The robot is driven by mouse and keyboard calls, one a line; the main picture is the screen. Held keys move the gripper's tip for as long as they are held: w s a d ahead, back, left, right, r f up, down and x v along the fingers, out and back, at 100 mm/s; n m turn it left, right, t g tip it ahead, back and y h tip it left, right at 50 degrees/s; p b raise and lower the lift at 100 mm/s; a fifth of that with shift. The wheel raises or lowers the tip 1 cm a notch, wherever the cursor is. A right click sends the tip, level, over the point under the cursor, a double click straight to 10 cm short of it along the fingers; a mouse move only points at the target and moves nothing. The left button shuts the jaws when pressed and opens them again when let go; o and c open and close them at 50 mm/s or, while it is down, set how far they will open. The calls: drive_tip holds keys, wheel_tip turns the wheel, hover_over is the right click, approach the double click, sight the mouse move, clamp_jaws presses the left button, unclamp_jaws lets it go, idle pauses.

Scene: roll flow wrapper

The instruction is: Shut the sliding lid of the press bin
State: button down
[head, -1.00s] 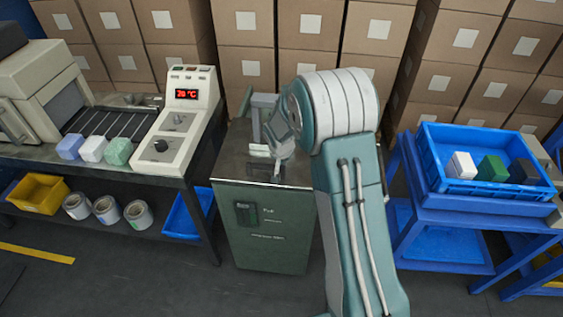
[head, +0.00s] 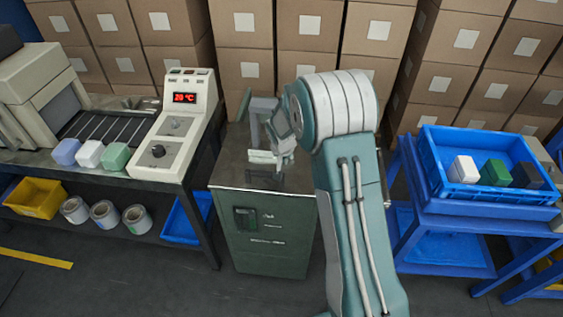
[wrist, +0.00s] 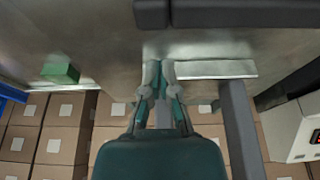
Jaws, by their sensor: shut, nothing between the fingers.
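The press bin is a green cabinet (head: 268,230) with a bare metal top, in the middle of the head view. A pale metal strip (head: 262,157) lies across its top; in the wrist view the strip (wrist: 210,69) is by my fingertips. I cannot tell whether this strip is the sliding lid or its edge, or how far the lid is open. My gripper (head: 281,160) points down at the top, shut and empty. In the wrist view my gripper (wrist: 160,66) has its fingertips at the strip's left end; contact is unclear.
A dark bar (wrist: 230,13) crosses nearer the front of the top. A grey post (wrist: 238,130) stands beside my gripper. A green block (wrist: 61,72) shows at the left in the wrist view. Tables with a machine and a blue crate (head: 490,190) flank the bin; boxes stand behind.

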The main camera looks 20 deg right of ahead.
drive_tip(key=s+d+f+v, duration=0.1)
drive_tip(key=s+v, duration=0.2)
drive_tip(key=v, duration=1.5)
drive_tip(key=s+a+r+n, duration=0.1)
drive_tip(key=s+r, duration=0.2)
drive_tip(key=s, duration=0.6)
drive_tip(key=s+r+n+t+y, duration=0.1)
drive_tip(key=s+r, duration=0.3)
drive_tip(key=s, duration=0.4)
drive_tip(key=s+a+r+n+t, duration=0.1)
drive_tip(key=s+r+n, duration=0.1)
drive_tip(key=s, duration=0.7)
drive_tip(key=shift+s+a+r, duration=0.3)
drive_tip(key=shift+s+r, duration=0.1)
drive_tip(key=shift+r, duration=0.25)
